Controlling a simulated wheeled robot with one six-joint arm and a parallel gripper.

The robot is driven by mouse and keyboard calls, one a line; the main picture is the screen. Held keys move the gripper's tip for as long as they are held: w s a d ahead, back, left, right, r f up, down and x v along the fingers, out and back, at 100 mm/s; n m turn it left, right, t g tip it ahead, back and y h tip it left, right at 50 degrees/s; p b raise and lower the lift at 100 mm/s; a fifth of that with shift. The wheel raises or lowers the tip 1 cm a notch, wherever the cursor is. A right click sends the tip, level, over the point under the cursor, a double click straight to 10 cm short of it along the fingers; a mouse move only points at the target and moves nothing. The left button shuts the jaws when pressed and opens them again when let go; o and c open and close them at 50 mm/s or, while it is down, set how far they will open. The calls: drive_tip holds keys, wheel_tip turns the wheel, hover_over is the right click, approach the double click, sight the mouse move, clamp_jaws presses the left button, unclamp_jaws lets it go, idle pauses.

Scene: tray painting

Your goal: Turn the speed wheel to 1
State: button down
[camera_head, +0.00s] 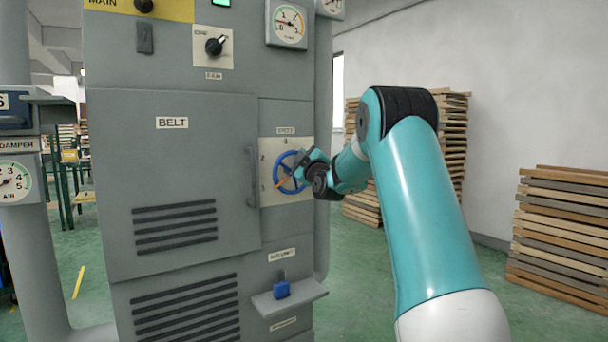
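The speed wheel (277,178) is a blue handwheel on a pale plate (270,150) under a small SPEED label, on the right part of the grey machine front. An orange pointer (285,184) shows at the wheel's lower left; the plate's scale marks are too small to read surely. My gripper (303,170) is at the right side of the wheel, its dark end overlapping the rim in the picture. My wrist hides the wheel's right part. I cannot tell whether the fingers are open or closed on the rim.
The BELT door (172,180) with a vertical handle (252,175) is left of the wheel. Below the wheel, a blue block (281,287) sits above a small shelf (290,298). A dial gauge (289,23) is above. Stacked boards (562,240) stand at right; green floor (365,290) lies between.

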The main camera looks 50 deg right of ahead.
drive_tip(key=shift+r+n+b, duration=0.1)
drive_tip(key=shift+n+b, duration=0.2)
drive_tip(key=shift+b, duration=0.05)
drive_tip(key=c, duration=1.1)
unclamp_jaws()
drive_tip(key=shift+d, duration=0.1)
drive_tip(key=b+v, duration=0.6)
drive_tip(key=v, duration=1.1)
drive_tip(key=shift+s, duration=0.2)
